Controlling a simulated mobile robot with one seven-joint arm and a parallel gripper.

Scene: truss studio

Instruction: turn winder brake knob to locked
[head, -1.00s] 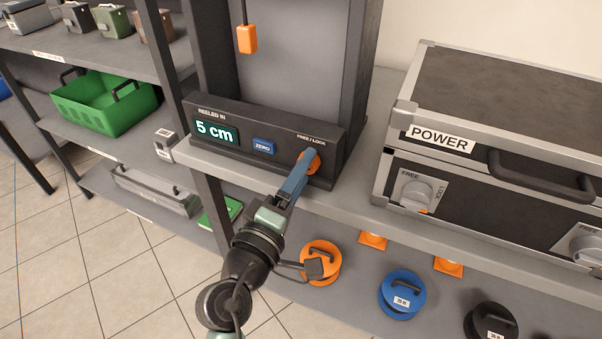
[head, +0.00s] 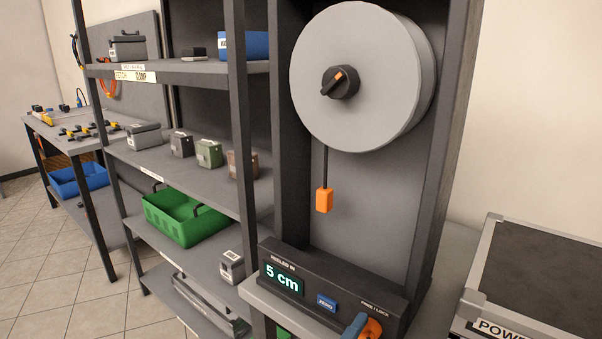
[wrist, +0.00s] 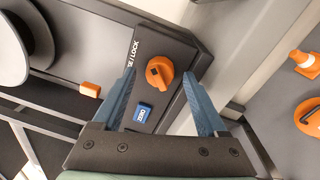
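The winder brake knob (wrist: 161,72) is orange with a dark mark, on the dark panel (wrist: 176,52) under the FREE / LOCK label. It also shows at the bottom edge of the head view (head: 373,328), partly cut off. My gripper (wrist: 159,75) is open, with one blue finger on each side of the knob and a visible gap to both. In the head view only a blue finger shows, beside the knob. Which label word the knob points to cannot be told. The winder's grey reel (head: 350,80) hangs above, with a black hub.
The panel carries a display (head: 284,279) reading 5 cm and a blue ZERO button (head: 326,302). An orange block (head: 324,200) hangs below the reel. A POWER case (head: 540,285) stands at right. Shelves with a green crate (head: 185,217) stand at left.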

